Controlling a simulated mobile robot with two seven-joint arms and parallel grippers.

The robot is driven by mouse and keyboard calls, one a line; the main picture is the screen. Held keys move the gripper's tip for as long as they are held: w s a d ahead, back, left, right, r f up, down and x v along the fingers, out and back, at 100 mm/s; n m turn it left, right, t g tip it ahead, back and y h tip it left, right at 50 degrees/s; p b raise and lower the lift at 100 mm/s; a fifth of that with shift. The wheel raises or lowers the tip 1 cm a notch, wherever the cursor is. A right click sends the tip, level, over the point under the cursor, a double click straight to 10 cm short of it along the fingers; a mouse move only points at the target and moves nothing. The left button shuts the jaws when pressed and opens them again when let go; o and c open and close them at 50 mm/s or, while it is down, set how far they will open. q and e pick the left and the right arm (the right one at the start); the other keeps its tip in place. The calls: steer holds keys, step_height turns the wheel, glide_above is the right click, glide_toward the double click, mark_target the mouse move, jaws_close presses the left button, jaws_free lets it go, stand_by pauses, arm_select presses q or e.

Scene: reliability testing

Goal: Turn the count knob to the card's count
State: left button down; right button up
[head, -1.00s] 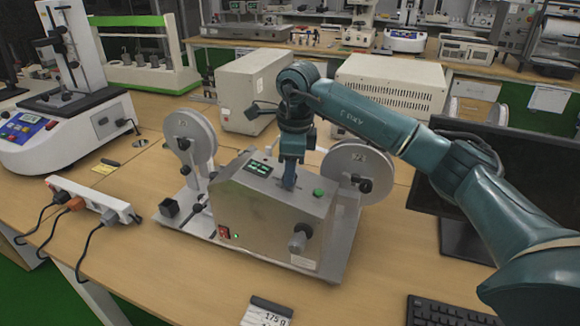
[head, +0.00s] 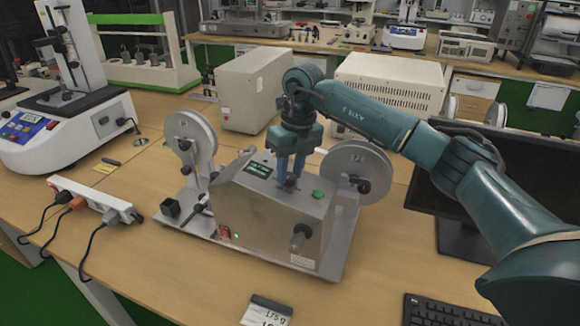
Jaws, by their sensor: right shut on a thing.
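The grey metal machine (head: 262,212) stands on the wooden bench between two disc-shaped spools. My right gripper (head: 290,183) points down at the sloped top panel, its two blue fingers side by side and shut on the count knob (head: 291,184), which is mostly hidden between the tips. A small display (head: 258,169) with green digits, too small to read surely, is left of the knob. The card (head: 267,311) stands at the bottom edge; its upper line looks like "175 g", and the lower line is cut off. My left gripper is out of view.
The right spool (head: 357,168) stands close to my right arm. A monitor (head: 455,205), keyboard (head: 445,312) and power strip (head: 95,199) flank the machine.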

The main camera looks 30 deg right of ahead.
mark_target(299, 183)
steer(key=shift+m, duration=1)
steer(key=o, duration=1)
steer(key=shift+c, duration=0.2)
step_height(299, 183, up, 13)
steer(key=d, duration=0.2)
steer(key=shift+s+b, duration=0.25)
steer(key=shift+b, duration=0.15)
